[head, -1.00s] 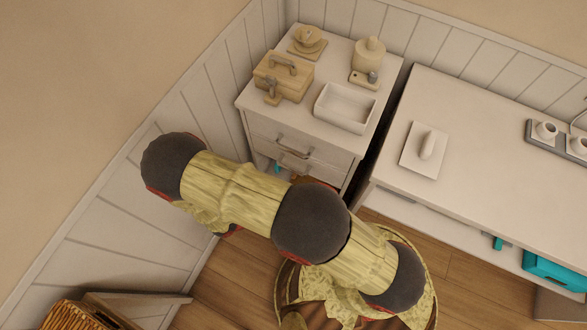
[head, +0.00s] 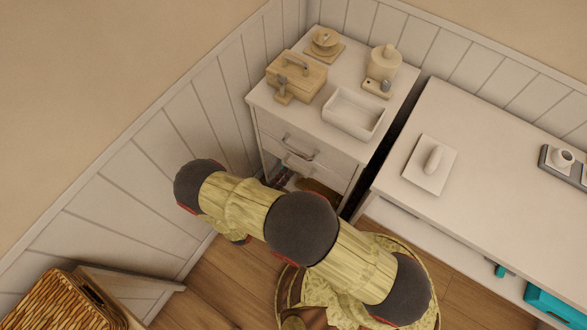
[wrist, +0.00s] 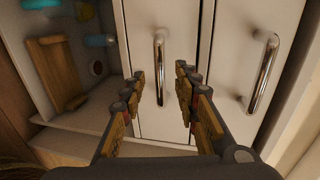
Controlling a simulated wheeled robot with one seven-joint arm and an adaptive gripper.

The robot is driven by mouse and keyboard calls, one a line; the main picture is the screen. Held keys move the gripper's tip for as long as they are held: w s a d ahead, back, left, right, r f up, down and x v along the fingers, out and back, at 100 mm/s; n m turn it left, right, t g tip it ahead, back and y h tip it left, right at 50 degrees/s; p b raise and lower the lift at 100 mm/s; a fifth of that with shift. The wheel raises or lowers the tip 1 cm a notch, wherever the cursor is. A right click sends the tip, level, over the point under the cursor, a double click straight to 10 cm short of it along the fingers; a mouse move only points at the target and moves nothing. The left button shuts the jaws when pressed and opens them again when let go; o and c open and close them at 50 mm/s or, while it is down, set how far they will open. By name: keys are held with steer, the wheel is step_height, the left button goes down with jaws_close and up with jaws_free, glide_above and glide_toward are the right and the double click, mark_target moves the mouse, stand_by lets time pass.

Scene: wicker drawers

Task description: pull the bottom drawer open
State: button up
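The bottom drawer (wrist: 148,125) is a closed white front with a silver bar handle (wrist: 160,65), in the middle of the wrist view. The upper drawer (wrist: 245,55) with its own bar handle (wrist: 262,72) is to its right there, as that view is turned sideways. My gripper (wrist: 160,80) is open, with one row of fingers on each side of the bottom drawer's handle in the picture. I cannot tell whether the fingers touch it. In the head view, the bottom drawer's handle (head: 298,168) shows just above my arm, which hides much of the drawer area.
An open shelf (wrist: 75,80) with a wooden board lies beside the bottom drawer. The cabinet top (head: 318,117) holds a box, a white tray and several small items. A white table (head: 480,150) stands right of the cabinet. A wicker basket (head: 65,300) is at lower left.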

mark_target(293, 169)
steer(key=shift+b+x, duration=0.95)
steer(key=shift+x, duration=2.1)
steer(key=shift+c, duration=1.1)
jaws_close()
